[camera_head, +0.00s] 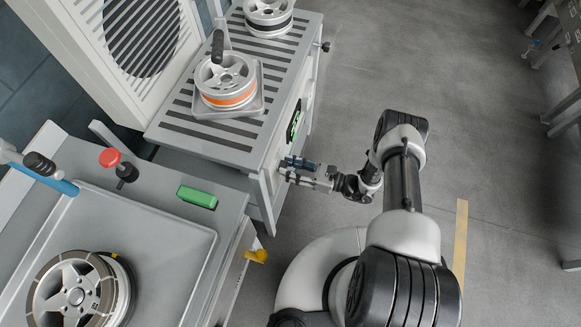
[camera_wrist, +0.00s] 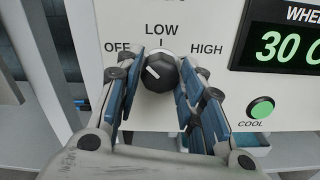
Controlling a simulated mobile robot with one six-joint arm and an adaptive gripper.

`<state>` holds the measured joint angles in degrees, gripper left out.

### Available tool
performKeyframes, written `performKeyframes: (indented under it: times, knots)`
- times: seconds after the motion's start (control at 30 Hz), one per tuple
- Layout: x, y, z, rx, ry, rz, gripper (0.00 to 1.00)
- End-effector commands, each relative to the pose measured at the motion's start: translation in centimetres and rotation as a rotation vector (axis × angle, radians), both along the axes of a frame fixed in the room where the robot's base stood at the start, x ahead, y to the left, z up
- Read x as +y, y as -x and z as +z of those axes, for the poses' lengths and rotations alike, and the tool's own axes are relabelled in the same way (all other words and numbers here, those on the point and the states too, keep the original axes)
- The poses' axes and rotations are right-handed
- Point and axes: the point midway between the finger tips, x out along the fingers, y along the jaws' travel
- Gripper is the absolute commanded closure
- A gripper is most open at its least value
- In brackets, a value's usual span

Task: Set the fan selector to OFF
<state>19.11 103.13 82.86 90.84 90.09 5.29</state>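The fan selector is a black round knob (camera_wrist: 161,72) on a white panel, with OFF printed at its upper left, LOW above and HIGH at its upper right. A short white mark on the knob slants on its left part, its upper end toward the OFF side. My gripper (camera_wrist: 160,80) has its two blue-padded fingers on either side of the knob, tips very close to it. I cannot tell if both pads touch it. In the head view my gripper (camera_head: 290,170) is at the side panel of the slatted furnace table (camera_head: 205,140), and the knob is hidden.
Right of the knob are a green-lit display (camera_wrist: 285,45) and a green COOL button (camera_wrist: 261,108). An orange-banded wheel (camera_head: 228,85) stands on the slatted table. A tray with another wheel (camera_head: 75,295) is at lower left.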

Motion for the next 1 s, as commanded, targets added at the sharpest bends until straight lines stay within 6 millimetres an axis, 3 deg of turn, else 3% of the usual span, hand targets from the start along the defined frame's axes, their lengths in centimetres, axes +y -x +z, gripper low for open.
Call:
performKeyframes:
  times: [0.33, 0.47, 0.8, 1.0]
  knots:
    - [0.0, 0.03, 0.0, 0.0, 0.0, 0.001, 0.9]
    - [0.0, 0.02, -0.07, -0.025, 0.009, 0.001, 0.9]
    - [0.02, 0.05, -0.1, -0.307, 0.111, 0.001, 0.9]
    - [0.02, 0.06, -0.02, -0.347, 0.126, 0.002, 0.9]
